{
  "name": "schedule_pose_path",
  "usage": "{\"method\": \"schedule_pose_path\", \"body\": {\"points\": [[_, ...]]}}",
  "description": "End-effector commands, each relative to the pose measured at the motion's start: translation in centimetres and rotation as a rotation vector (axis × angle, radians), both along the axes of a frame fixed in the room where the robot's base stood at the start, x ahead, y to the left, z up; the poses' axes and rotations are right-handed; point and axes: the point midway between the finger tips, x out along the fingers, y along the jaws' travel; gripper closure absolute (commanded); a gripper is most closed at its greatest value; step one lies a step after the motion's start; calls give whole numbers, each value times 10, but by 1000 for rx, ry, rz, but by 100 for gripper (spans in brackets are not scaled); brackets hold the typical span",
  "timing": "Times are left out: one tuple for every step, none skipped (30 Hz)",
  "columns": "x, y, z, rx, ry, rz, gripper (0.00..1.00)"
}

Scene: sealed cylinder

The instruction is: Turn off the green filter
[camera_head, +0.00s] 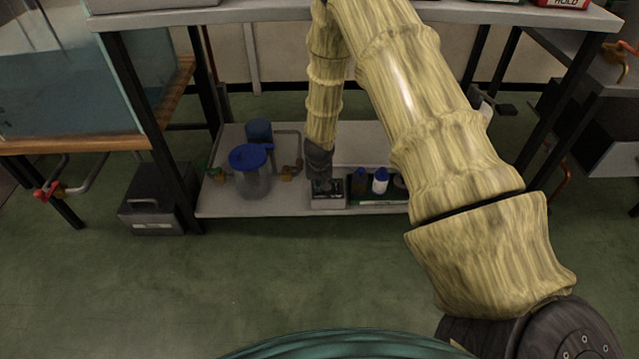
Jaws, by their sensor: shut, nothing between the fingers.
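My yellow arm reaches down from the upper right to the lower shelf. My gripper (320,184) is small and dark, shut and empty. It points down at a grey box with dark switches or sockets (328,200); I cannot tell whether it touches the box. Left of it stands a clear canister with a blue lid (250,158), with a blue cylinder (259,133) behind it. Pipes run to both sides, with a small green-handled valve (215,173) on the left and an orange-brown valve (288,173) on the right. No filter body is clearly green.
The lower shelf (240,207) also holds a dark green tray with bottles (380,183), partly behind my arm. The tabletop (270,13) spans above. A glass tank (70,75) stands left, above a grey box (150,212) on the floor. Floor in front is clear.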

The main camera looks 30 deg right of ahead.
Motion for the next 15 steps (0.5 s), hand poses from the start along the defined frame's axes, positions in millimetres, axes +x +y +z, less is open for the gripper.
{"method": "schedule_pose_path", "body": {"points": [[2, -1, 2, -2, 0, 1, 100], [2, -1, 3, 0, 0, 1, 100], [4, -2, 3, 0, 0, 1, 100], [4, -2, 3, 0, 0, 1, 100], [5, -3, 3, 0, 0, 1, 100], [6, -3, 3, 0, 0, 1, 100], [7, -4, 3, 0, 0, 1, 100], [8, -4, 3, 0, 0, 1, 100], [8, -5, 2, 0, 1, 1, 100], [8, -5, 2, 0, 1, 1, 100], [9, -5, 2, 0, 1, 1, 100], [9, -5, 2, 0, 1, 1, 100], [9, -5, 1, 0, 1, 1, 100], [9, -5, 1, 0, 1, 1, 100], [9, -5, 1, 0, 1, 1, 100]]}}
